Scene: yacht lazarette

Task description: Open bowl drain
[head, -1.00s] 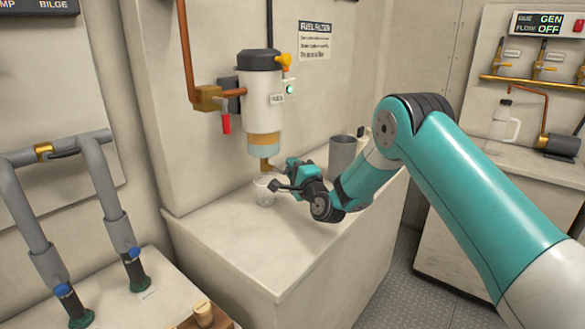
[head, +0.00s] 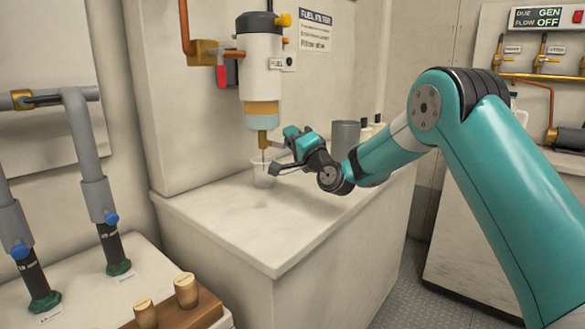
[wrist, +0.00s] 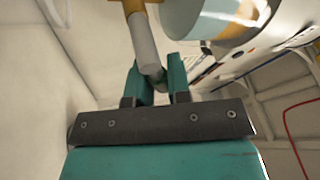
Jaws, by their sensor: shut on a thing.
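The fuel filter (head: 261,70) hangs on the wall, with a clear bowl (head: 262,115) of amber and bluish bands at its bottom. A brass drain (head: 263,138) sits under the bowl. A thin dark line runs down from it to a clear cup (head: 264,176) on the counter. My gripper (head: 287,136) is beside the drain, to its right. In the wrist view its teal fingers (wrist: 160,82) are shut on the grey drain lever (wrist: 144,42), which comes from a brass piece. The lever's end is partly hidden between the fingers.
A grey canister (head: 345,140) stands behind my arm on the white counter (head: 240,225). A red-handled valve (head: 221,76) is left of the filter. Grey pipes with blue knobs (head: 111,218) are at the left. The counter's front is clear.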

